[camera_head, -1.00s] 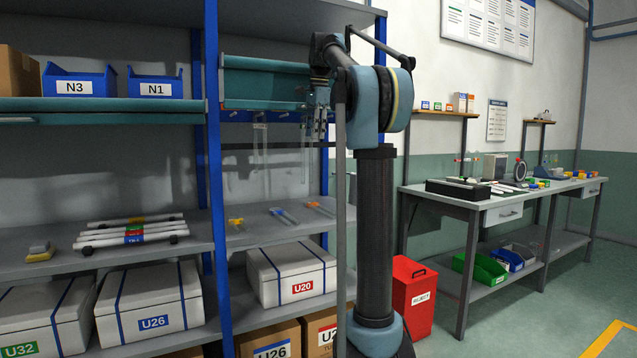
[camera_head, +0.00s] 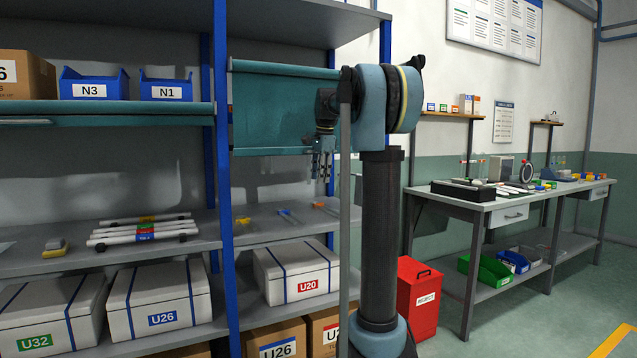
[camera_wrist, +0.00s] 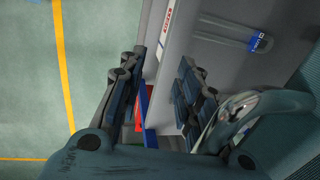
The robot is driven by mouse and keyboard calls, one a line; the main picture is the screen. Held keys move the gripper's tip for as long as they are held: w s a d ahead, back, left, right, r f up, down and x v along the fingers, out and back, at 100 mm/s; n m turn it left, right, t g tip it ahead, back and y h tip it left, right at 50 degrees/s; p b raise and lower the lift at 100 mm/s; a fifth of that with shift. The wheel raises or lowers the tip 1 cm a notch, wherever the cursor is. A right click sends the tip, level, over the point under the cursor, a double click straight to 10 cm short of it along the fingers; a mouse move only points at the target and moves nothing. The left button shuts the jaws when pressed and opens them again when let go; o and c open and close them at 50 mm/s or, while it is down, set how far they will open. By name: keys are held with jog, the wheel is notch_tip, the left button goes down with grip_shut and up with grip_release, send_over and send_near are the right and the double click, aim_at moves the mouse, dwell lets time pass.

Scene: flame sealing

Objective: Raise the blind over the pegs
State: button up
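The teal blind (camera_head: 272,112) hangs lowered in the right bay of the rack, under its top roller. The pegs do not show in the head view; the blind covers the area where they showed earlier. My gripper (camera_head: 323,158) hangs fingers down in front of the blind's lower right part; I cannot tell whether it touches the blind. In the wrist view my gripper (camera_wrist: 158,98) has its two fingers apart with nothing between them. A teal surface, likely the blind (camera_wrist: 298,140), fills the lower right corner there, behind a curved grey part.
Bins N3 (camera_head: 92,86) and N1 (camera_head: 165,88) stand on the left shelf. A red bin (camera_head: 418,300) is at right.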

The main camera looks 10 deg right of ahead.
jog(key=shift+f, duration=0.95)
